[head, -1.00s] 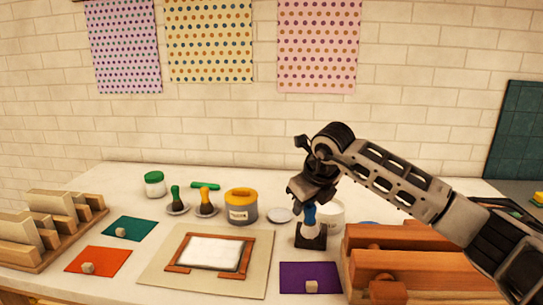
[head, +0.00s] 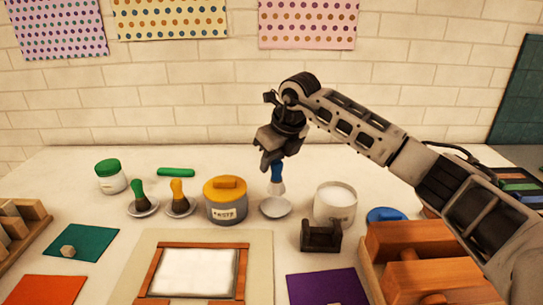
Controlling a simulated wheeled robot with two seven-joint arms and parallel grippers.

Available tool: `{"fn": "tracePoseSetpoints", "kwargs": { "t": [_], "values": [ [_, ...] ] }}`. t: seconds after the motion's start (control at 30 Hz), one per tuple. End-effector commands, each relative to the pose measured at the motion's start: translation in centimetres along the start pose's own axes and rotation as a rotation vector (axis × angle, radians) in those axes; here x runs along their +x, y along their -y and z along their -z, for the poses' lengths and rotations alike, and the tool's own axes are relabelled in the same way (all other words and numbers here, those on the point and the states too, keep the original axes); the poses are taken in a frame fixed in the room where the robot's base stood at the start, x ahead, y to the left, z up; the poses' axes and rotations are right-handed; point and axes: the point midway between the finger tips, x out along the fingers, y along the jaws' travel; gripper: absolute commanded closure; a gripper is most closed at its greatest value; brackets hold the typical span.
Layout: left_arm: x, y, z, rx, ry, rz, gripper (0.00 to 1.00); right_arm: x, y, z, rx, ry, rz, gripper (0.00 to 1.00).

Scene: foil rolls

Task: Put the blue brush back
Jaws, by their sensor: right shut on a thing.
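My right gripper (head: 271,158) is shut on the blue brush (head: 277,173) by the top of its handle. The brush hangs upright, pale bristles down, over a small empty white saucer (head: 275,208). I cannot tell whether the bristles touch the saucer. A dark brush stand (head: 321,237) is empty to the right of the saucer. A green brush (head: 137,192) and a yellow brush (head: 178,193) stand on their own saucers to the left. My left gripper is out of view.
A grey jar with a yellow lid (head: 226,201) stands close left of the saucer, and an open white tub (head: 335,203) close right. A blue lid (head: 386,215) and a wooden rack (head: 415,240) are farther right. A framed screen (head: 195,272) lies in front.

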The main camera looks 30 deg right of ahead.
Motion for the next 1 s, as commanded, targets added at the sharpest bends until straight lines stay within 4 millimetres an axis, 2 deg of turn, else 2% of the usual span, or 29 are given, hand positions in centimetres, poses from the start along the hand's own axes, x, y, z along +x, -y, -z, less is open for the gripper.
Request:
{"fn": "tracePoseSetpoints", "kwargs": {
  "t": [0.1,0.4,1.0],
  "values": [
    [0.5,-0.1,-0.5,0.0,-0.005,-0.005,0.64,1.5,0.0,0.6,-0.001,0.0,-0.001,0.98],
    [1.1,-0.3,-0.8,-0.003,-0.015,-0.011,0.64,3.6,0.0,1.5,0.0,0.0,0.0,0.98],
    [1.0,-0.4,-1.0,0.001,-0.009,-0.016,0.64,4.0,0.0,1.7,0.0,0.001,0.0,0.98]
  ]
}}
